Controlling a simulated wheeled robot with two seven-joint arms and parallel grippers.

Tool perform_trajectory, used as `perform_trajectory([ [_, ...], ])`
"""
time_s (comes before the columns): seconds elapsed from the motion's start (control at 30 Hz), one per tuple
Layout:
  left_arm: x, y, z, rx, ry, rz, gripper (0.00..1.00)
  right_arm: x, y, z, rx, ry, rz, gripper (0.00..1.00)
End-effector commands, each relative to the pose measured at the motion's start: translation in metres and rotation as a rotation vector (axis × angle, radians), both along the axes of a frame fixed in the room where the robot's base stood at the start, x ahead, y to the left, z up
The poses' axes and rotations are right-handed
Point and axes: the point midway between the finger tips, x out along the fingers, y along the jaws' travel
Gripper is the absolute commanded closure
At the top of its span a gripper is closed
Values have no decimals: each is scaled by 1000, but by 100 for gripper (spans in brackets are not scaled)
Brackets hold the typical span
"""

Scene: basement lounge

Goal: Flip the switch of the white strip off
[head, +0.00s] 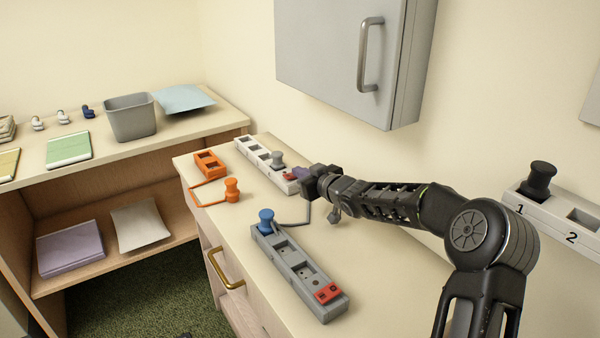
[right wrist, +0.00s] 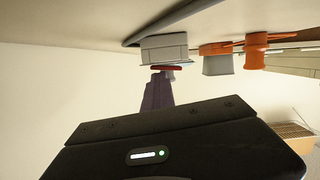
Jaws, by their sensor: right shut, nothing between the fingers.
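The white strip (head: 246,149) lies on the counter against the wall, with a grey plug (head: 277,159) standing in it. Its red switch (head: 289,177) is at the near end, partly hidden by my gripper. My right gripper (head: 299,173) is shut and empty, its purple fingertips right at the switch. In the right wrist view, which looks upside down, the strip's end (right wrist: 163,48) and the red switch (right wrist: 167,68) are just beyond the fingers (right wrist: 157,92). I cannot tell whether they touch or which way the switch is tipped. My left gripper is not in view.
A grey strip (head: 288,262) with a blue plug (head: 266,220) and red switch lies nearer. An orange strip (head: 209,163) and plug (head: 231,190) lie left. A grey wall cabinet (head: 335,50) hangs above. A numbered strip (head: 555,214) with a black plug is at right.

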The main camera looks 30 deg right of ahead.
Motion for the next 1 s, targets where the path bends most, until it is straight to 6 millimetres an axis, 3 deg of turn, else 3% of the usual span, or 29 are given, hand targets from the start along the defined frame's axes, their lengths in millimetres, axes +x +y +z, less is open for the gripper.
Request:
perform_trajectory([
  [0.5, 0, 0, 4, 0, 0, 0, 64, -67, -9, 16, -2, 2, -3, 100],
  [1.0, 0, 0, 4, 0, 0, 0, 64, -73, -8, 18, 0, 0, -1, 100],
])
